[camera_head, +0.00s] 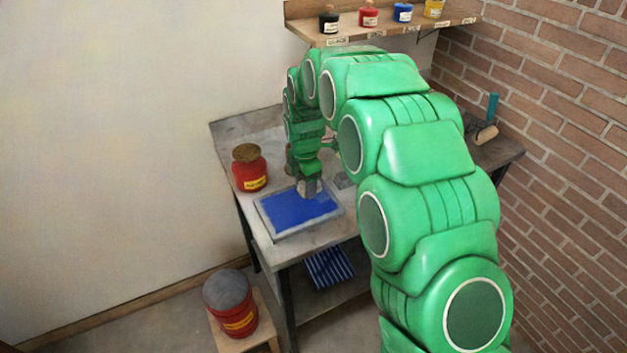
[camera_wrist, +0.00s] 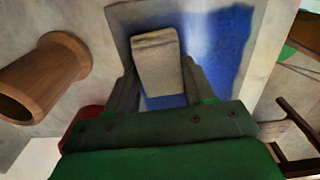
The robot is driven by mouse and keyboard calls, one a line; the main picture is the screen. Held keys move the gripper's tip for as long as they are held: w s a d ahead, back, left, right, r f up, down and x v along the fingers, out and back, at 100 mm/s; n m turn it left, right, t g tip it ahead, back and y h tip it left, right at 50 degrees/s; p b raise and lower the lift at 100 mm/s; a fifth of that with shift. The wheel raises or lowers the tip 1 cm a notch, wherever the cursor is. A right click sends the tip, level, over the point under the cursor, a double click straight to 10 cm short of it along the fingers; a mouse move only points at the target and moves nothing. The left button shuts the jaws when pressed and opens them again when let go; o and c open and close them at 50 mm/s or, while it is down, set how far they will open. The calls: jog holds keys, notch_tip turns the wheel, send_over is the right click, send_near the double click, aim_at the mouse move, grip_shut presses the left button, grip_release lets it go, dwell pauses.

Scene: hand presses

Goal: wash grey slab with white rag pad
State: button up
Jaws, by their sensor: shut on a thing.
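The grey slab (camera_head: 267,226) lies flat on the table, its top mostly covered with blue ink (camera_head: 300,210). It also shows in the wrist view, with a grey border (camera_wrist: 118,18) and blue (camera_wrist: 222,45) to the right. My gripper (camera_head: 308,184) is over the slab's far part, pointing down. In the wrist view my gripper (camera_wrist: 160,85) is shut on the white rag pad (camera_wrist: 158,62), a pale, folded-looking block between the two fingers. The pad is at or just above the slab's surface; I cannot tell whether it touches. The pad hides part of the slab.
A red jar (camera_head: 250,172) with a brown top stands left of the slab. A wooden cylinder (camera_wrist: 42,78) shows in the wrist view. A roller with a teal handle (camera_head: 490,112) is at the right. A shelf (camera_head: 350,32) holds several ink pots. A red bucket (camera_head: 230,305) stands below.

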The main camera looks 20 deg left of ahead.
aim_at(332, 202)
jog(key=shift+s+a, duration=5.05)
jog(key=shift+s, duration=0.25)
jog(key=shift+s+d, duration=0.55)
jog(key=shift+d, duration=0.3)
jog(key=shift+w+d, duration=6.5)
jog(key=shift+w, duration=0.1)
jog(key=shift+w+d, duration=0.1)
jog(key=shift+d, duration=0.1)
jog(key=shift+s+d, duration=0.7)
jog(key=shift+s, duration=0.1)
jog(key=shift+s+a, duration=6.6)
jog(key=shift+a, duration=0.05)
jog(key=shift+s, duration=0.3)
jog(key=shift+s+d, duration=0.5)
jog(key=shift+d, duration=0.35)
jog(key=shift+w+d, duration=6.65)
jog(key=shift+w, duration=0.05)
notch_tip(332, 202, up, 8)
